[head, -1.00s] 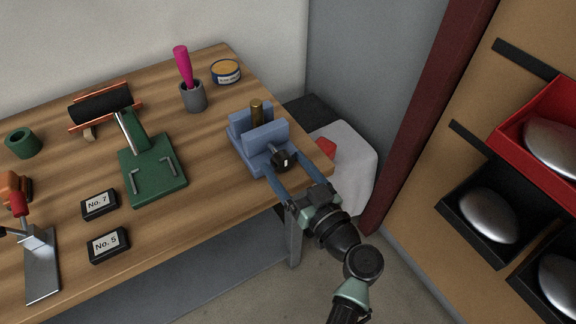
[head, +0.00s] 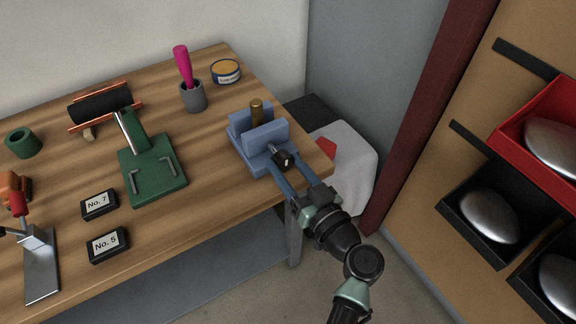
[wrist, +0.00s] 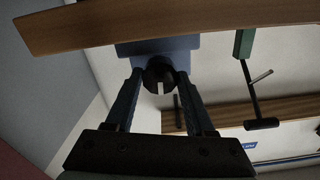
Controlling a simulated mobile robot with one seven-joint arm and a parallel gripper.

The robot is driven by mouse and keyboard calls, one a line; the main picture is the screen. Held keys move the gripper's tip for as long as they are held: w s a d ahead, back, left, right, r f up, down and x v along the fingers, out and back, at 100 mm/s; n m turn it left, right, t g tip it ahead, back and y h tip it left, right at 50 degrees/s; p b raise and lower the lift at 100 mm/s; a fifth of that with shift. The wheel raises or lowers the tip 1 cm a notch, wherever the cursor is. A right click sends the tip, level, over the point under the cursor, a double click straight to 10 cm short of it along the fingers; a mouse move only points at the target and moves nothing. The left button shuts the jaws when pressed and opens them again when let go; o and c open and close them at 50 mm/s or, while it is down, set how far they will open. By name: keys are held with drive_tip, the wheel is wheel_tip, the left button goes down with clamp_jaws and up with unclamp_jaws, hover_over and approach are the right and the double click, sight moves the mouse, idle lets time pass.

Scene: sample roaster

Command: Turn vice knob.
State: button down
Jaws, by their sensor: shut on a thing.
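The blue vice (head: 262,140) stands at the right end of the wooden bench, with a brass cylinder (head: 257,112) upright between its jaws. Its black knob (head: 284,160) with a white mark faces the bench's front right edge. The knob also shows in the wrist view (wrist: 159,75). My gripper (head: 282,166) reaches in from the lower right and is shut on the knob, with one blue finger on each side of it. In the wrist view my gripper's fingertips (wrist: 160,76) flank the knob, and the white mark points down.
A green stand (head: 153,177), a grey cup (head: 193,97) with a pink-handled tool and a round tin (head: 226,72) stand left of the vice. Labelled black blocks (head: 108,244) lie nearer the front. Trays (head: 447,205) hang at the right.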

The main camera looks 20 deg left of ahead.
drive_tip(key=m, duration=0.6)
drive_tip(key=shift+m, duration=0.3)
drive_tip(key=m, duration=0.3)
drive_tip(key=shift+d+m+p, duration=0.1)
drive_tip(key=shift+m+p, duration=0.2)
drive_tip(key=shift+p, duration=0.05)
drive_tip(key=m+p, duration=0.1)
drive_tip(key=m, duration=0.2)
drive_tip(key=shift+m, duration=0.3)
drive_tip(key=m+p, duration=0.2)
drive_tip(key=m, duration=0.1)
drive_tip(key=shift+m, duration=0.3)
drive_tip(key=m+p, duration=0.2)
drive_tip(key=m, duration=0.1)
drive_tip(key=shift+m, duration=0.4)
drive_tip(key=m+p, duration=0.2)
drive_tip(key=m, duration=0.2)
drive_tip(key=shift+f+m+p, duration=0.2)
drive_tip(key=shift+m+p, duration=0.55)
drive_tip(key=shift+m, duration=0.85)
